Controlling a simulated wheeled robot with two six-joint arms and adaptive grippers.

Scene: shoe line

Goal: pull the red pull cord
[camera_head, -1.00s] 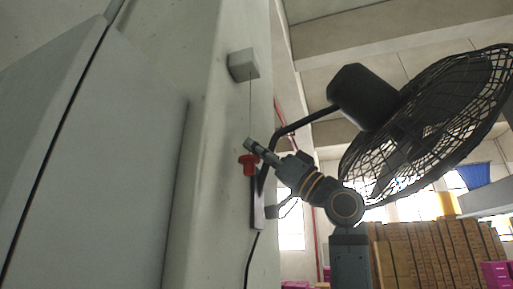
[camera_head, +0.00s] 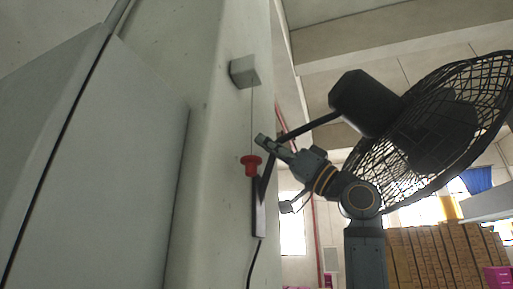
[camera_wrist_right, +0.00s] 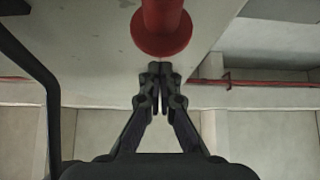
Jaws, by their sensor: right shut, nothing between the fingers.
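The red pull cord's handle (camera_head: 251,166) hangs by a thin cord from a grey box (camera_head: 244,71) on the pale pillar. My right gripper (camera_head: 262,141) is shut and empty, up and to the right of the handle in the head view. In the right wrist view the red handle (camera_wrist_right: 162,28) is at the top centre, just beyond the shut fingertips (camera_wrist_right: 160,68), with nothing between them. I cannot tell whether the fingers touch the cord or the handle. My left gripper is not in view.
A large black fan (camera_head: 430,130) hangs on a bracket from the pillar (camera_head: 215,150), close behind my right arm. A grey cabinet (camera_head: 110,160) fills the left. Stacked brown boxes (camera_head: 440,255) stand low at the right. A black bar (camera_wrist_right: 40,80) shows in the wrist view.

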